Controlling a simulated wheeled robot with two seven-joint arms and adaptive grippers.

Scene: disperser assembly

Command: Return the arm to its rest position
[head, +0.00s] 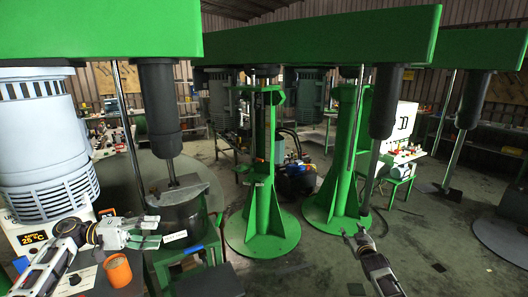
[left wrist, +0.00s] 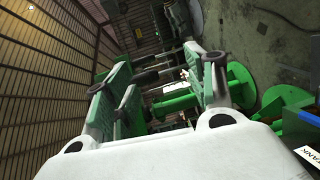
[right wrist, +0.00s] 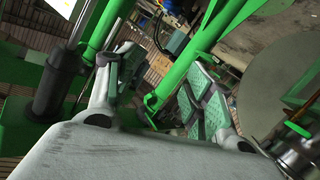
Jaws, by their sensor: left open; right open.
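My left gripper (head: 150,233) is in the lower left of the head view, beside the dark metal tank (head: 182,220) and above the orange cup (head: 118,270). Its jaws are open and empty; its green-padded fingers stand apart in the left wrist view (left wrist: 165,88). My right gripper (head: 356,237) is low right of centre in the head view, over the floor in front of a green column base. It is open and empty, with its fingers spread in the right wrist view (right wrist: 158,88). No object is between either pair of fingers.
Green disperser stands (head: 263,190) and (head: 345,165) rise from round bases. Green overhead beams (head: 330,40) carry dark shafts. A grey-blue motor housing (head: 45,150) and a 25 °C display (head: 34,238) are at left. The floor (head: 440,240) at right is mostly clear.

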